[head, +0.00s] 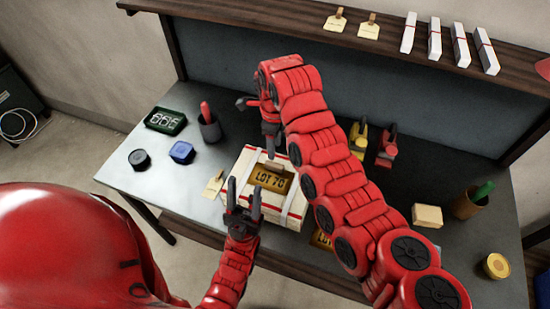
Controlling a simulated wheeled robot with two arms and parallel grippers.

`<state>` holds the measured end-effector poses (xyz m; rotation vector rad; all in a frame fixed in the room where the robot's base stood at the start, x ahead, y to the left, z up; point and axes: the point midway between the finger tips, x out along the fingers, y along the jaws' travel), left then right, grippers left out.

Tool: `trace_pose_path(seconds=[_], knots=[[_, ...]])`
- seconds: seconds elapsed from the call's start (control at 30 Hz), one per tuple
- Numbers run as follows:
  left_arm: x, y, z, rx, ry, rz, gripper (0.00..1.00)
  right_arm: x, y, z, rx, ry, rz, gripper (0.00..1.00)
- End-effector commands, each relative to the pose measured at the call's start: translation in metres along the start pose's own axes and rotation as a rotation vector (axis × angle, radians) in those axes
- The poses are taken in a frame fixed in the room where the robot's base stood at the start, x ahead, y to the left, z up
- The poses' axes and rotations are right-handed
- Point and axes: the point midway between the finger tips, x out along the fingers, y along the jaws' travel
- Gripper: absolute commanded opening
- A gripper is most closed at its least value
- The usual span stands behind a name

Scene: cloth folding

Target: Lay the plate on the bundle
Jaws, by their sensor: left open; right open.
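A white bundle (245,164) with red stripes and pale straps sits on the table. A brass-coloured plate reading "LOT 70" (270,180) lies on its top. My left gripper (243,190) is open, with its fingers over the bundle's near left side, just left of the plate; I cannot tell whether it touches. My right gripper (258,120) is open and empty, behind the bundle and partly hidden by my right arm. A second "LOT" plate (322,240) lies at the bundle's near right, mostly hidden by that arm.
A green number display (166,120), a grey pen cup (210,128), a black round thing (139,159) and a blue box (182,152) stand at left. A cream tag (213,186) lies beside the bundle. A cream block (427,216) and brown cup (468,204) stand at right.

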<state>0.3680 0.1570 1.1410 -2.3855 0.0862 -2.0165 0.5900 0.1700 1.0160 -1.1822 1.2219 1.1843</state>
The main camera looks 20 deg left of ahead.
Motion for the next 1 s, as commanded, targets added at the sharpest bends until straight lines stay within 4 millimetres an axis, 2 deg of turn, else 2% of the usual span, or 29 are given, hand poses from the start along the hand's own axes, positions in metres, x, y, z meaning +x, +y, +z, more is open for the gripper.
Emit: trace_pose_path(seconds=[0.13, 0.33, 0.53, 0.73, 0.8, 0.87, 0.97, 1.0], knots=[[0.001, 0.000, 0.000, 0.000, 0.000, 0.000, 0.50, -0.022, -0.001, -0.002, 0.000, 0.005, 0.001, 0.52], [-0.002, 0.000, 0.000, 0.000, 0.000, 0.000, 0.50, -0.039, -0.001, -0.001, 0.001, 0.003, 0.001, 0.52], [-0.002, 0.000, 0.000, 0.000, 0.000, 0.000, 0.50, -0.043, 0.001, -0.001, 0.000, 0.003, 0.003, 0.52], [-0.002, 0.000, 0.000, 0.000, 0.000, 0.000, 0.50, -0.039, -0.004, 0.002, -0.008, -0.018, -0.006, 0.52], [-0.002, 0.000, 0.000, 0.000, 0.000, 0.000, 0.50, -0.029, -0.016, 0.009, -0.032, -0.074, -0.033, 0.52], [-0.002, 0.000, 0.000, 0.000, 0.000, 0.000, 0.50, -0.018, -0.036, 0.020, -0.069, -0.157, -0.090, 0.52], [-0.002, 0.000, 0.000, 0.000, 0.001, 0.000, 0.50, 0.006, -0.085, 0.034, -0.147, -0.323, -0.263, 0.52], [-0.002, 0.000, 0.000, 0.000, 0.000, 0.000, 0.50, 0.013, -0.109, 0.036, -0.178, -0.384, -0.367, 0.52]])
